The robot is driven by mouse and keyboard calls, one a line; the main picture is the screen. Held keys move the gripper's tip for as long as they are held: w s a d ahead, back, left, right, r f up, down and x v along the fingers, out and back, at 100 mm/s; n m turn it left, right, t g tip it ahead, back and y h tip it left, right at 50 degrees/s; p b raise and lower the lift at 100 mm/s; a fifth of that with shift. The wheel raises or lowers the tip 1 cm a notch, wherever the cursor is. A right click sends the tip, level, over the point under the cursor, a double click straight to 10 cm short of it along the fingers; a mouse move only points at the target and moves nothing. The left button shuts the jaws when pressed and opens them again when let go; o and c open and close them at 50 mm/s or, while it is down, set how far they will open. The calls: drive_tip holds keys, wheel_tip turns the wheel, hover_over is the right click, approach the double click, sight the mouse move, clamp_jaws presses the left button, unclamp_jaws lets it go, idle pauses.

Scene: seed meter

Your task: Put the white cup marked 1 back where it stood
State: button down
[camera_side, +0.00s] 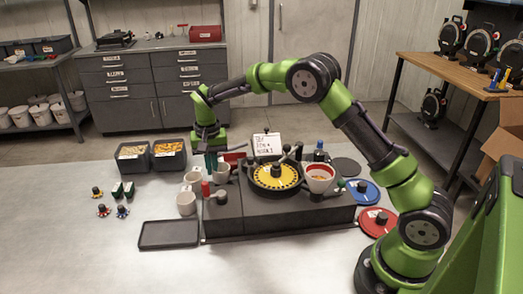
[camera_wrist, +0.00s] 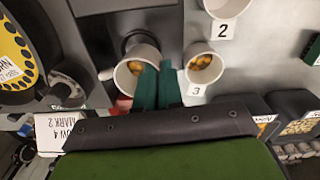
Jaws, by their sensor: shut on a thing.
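My gripper (camera_side: 212,168) is shut on the wall of a white cup (camera_side: 222,174), at the back left of the seed meter (camera_side: 280,212). In the wrist view one teal finger of my gripper (camera_wrist: 158,88) is inside the rim and the other outside. This cup (camera_wrist: 126,76) holds some golden stuff, and no number shows on it. The cup marked 3 (camera_wrist: 203,65) stands beside it, with golden content; it also shows in the side view (camera_side: 193,180). The cup marked 2 (camera_wrist: 225,8) is farther out; in the side view it (camera_side: 187,204) is nearer the front.
Two dark bins (camera_side: 168,155) of seed stand at the back left. An empty dark tray (camera_side: 168,234) lies in front. A yellow seed disc (camera_side: 276,178) and a red-rimmed funnel (camera_side: 320,176) top the meter. Red (camera_side: 377,222) and blue (camera_side: 362,191) discs lie right.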

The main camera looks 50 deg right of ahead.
sight(213, 173)
drive_tip(key=shift+r, duration=0.1)
drive_tip(key=shift+r, duration=1.4)
drive_tip(key=shift+r, duration=0.2)
wheel_tip(213, 173, up, 5)
drive_tip(key=shift+r, duration=0.1)
drive_tip(key=s+a+n, duration=0.1)
drive_tip(key=s+a, duration=0.1)
drive_tip(key=a, duration=0.8)
drive_tip(key=s+a+n, duration=0.2)
drive_tip(key=s+a, duration=0.1)
drive_tip(key=a, duration=0.6)
drive_tip(key=shift+h, duration=0.3)
drive_tip(key=shift+w+f, duration=0.2)
drive_tip(key=shift+f, duration=5.55)
